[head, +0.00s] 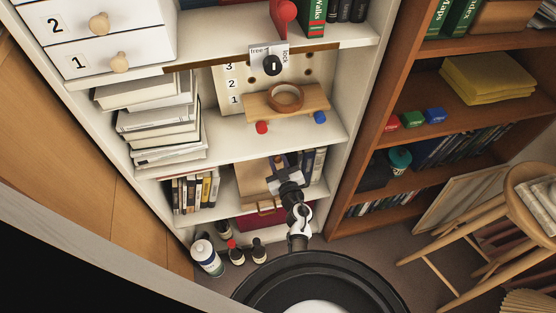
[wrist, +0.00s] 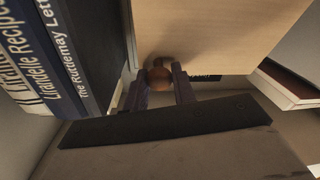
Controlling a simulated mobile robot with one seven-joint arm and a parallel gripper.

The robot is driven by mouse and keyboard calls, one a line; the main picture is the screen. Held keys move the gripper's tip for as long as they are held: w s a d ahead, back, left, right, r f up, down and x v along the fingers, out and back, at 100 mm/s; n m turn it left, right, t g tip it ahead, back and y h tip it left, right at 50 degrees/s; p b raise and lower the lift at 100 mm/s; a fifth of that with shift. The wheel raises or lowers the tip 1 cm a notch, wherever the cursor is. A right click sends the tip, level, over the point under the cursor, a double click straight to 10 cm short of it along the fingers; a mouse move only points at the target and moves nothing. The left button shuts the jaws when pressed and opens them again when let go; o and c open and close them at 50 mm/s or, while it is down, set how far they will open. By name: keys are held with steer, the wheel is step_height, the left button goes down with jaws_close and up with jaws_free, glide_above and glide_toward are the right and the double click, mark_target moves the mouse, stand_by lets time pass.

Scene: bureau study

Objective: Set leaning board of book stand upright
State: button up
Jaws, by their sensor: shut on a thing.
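The light wood board (head: 250,182) of the book stand is on the lower shelf of the white bookcase, partly hidden behind my arm. In the wrist view the board (wrist: 215,35) fills the upper middle, with a small round brown knob (wrist: 160,77) at its near edge. My gripper (head: 277,162) reaches into that shelf bay from the front. In the wrist view the dark fingers of my gripper (wrist: 161,88) are closed around the knob, one on each side. A wooden bar (head: 265,206) shows below the board at the shelf front. The board's exact tilt is hard to tell.
Upright books stand left (head: 195,190) and right (head: 313,165) of the board; dark blue spines (wrist: 40,55) are close in the wrist view. The shelf above holds a wooden piece with a tape ring (head: 286,97). Bottles (head: 206,256) stand on the floor at left, a stool (head: 500,200) at right.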

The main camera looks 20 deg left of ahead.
jaws_close()
steer(key=shift+f, duration=0.1)
steer(key=s+d+t+b, duration=0.1)
steer(key=b, duration=0.2)
steer(key=s+y+b, duration=0.1)
steer(key=b, duration=0.3)
steer(key=s+d+t+y+b, duration=0.1)
steer(key=s+b, duration=0.1)
steer(key=b, duration=0.2)
steer(key=shift+d+f+t, duration=0.25)
steer(key=shift+d+t, duration=0.05)
steer(key=shift+d, duration=0.05)
steer(key=o, duration=0.8)
jaws_free()
steer(key=shift+c, duration=0.2)
steer(key=shift+s, duration=0.15)
